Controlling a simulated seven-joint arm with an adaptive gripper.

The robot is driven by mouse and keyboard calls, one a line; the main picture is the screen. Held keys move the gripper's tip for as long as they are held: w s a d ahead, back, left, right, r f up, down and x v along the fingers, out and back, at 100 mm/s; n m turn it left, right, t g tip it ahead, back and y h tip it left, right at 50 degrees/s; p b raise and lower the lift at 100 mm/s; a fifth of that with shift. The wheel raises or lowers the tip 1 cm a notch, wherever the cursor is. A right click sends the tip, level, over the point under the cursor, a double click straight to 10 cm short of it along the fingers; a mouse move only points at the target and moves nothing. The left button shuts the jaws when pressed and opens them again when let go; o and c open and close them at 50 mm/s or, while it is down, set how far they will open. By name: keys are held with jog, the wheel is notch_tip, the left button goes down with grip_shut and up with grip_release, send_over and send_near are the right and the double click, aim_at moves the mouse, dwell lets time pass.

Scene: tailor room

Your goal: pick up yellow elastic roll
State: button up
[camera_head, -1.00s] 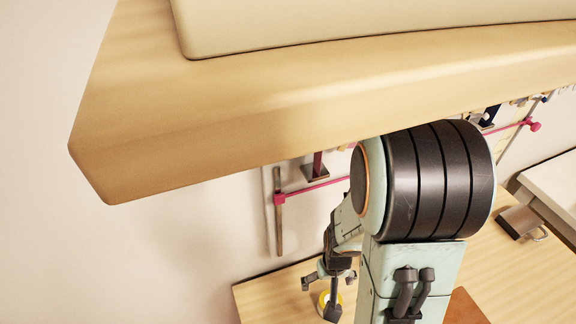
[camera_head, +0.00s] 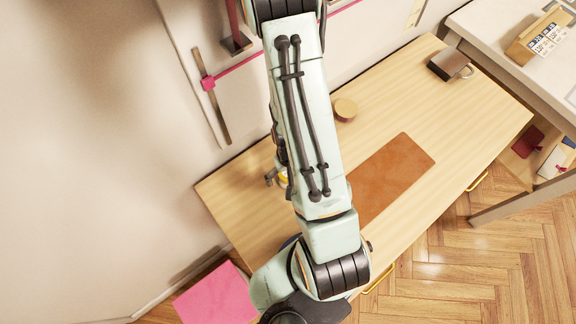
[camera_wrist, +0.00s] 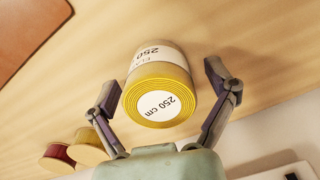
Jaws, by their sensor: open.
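The yellow elastic roll (camera_wrist: 172,101), with a white "250 cm" label, is on the wooden desk (camera_wrist: 255,40) in the wrist view. My gripper (camera_wrist: 163,80) is open, with one finger on each side of the roll. A visible gap shows between each finger and the roll, and neither finger clearly touches it. In the head view my arm covers most of the gripper. Only a small bit of yellow (camera_head: 283,178) shows beside the arm, over the left part of the desk.
In the wrist view, a dark red spool (camera_wrist: 57,154) and a yellowish spool (camera_wrist: 88,147) lie near the left finger. A pink item (camera_head: 215,296) is at lower left.

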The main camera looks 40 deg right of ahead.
jog(key=c, duration=1.2)
